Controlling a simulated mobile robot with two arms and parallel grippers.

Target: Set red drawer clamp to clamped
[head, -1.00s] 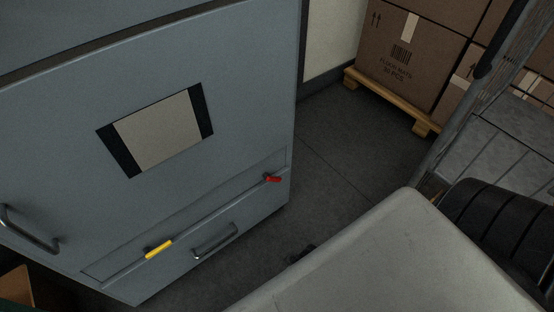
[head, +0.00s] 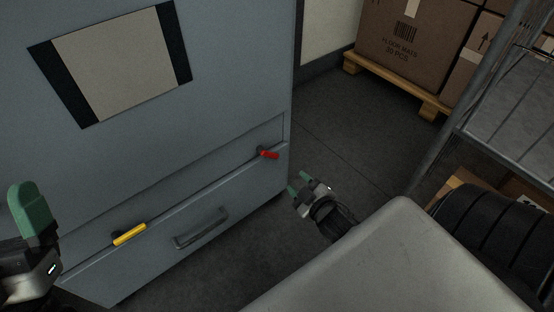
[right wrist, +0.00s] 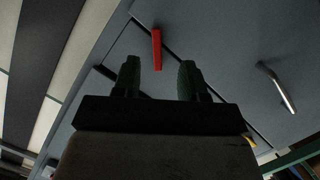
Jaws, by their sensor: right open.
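The red drawer clamp (head: 269,155) is a small lever on a dark pivot near the right end of the grey cabinet's lower drawer seam. In the head view it points right and slightly down. In the right wrist view the red lever (right wrist: 157,48) shows ahead, between the lines of the two fingers. My right gripper (head: 297,183) is open and empty, with green fingertips, to the lower right of the clamp; I see no contact. My left gripper (head: 34,212) shows at the left edge with one green finger; its other finger is not clear.
A yellow clamp (head: 130,234) sits at the left of the same seam. A drawer handle (head: 201,228) is below. Boxes on a wooden pallet (head: 398,85) stand behind, and a wire cage cart (head: 520,110) is at right. Dark floor is free right of the cabinet.

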